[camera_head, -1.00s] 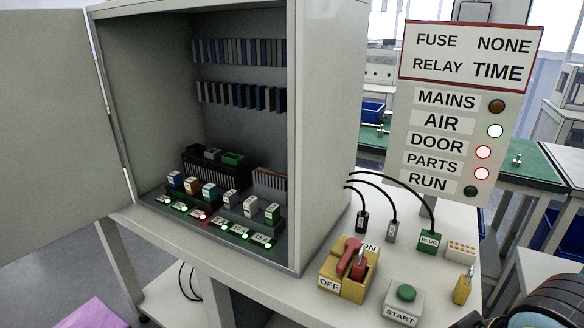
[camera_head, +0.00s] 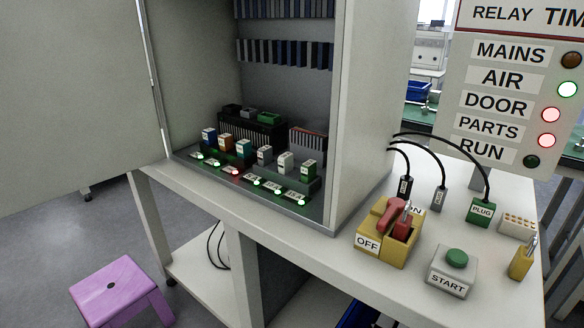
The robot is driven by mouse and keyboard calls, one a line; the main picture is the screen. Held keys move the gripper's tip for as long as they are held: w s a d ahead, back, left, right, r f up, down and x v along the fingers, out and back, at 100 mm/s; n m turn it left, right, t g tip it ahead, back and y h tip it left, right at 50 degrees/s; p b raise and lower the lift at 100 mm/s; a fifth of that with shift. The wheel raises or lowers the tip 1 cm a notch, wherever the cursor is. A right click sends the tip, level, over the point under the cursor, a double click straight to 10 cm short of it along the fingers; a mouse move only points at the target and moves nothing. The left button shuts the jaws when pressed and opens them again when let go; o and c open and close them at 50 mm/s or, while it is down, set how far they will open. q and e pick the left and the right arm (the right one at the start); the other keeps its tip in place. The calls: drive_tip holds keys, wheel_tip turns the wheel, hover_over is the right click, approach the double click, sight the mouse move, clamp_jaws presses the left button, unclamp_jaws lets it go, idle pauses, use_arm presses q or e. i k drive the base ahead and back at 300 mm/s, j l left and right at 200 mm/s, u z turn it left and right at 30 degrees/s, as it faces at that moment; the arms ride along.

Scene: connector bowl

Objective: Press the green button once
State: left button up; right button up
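The green button (camera_head: 457,258) sits on top of a grey box labelled START (camera_head: 449,282), near the front right of the white table (camera_head: 320,250). It looks raised and nothing touches it. Neither of my grippers shows in this view.
Left of the button stands a yellow OFF/ON switch (camera_head: 371,243) with a red handle. Right of it is a small yellow block (camera_head: 521,262). Behind are a green plug (camera_head: 481,212) and cables. An open grey cabinet (camera_head: 372,110) fills the middle. A purple stool (camera_head: 118,288) stands on the floor.

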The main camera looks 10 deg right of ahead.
sight(456, 258)
drive_tip(key=z, duration=1.4)
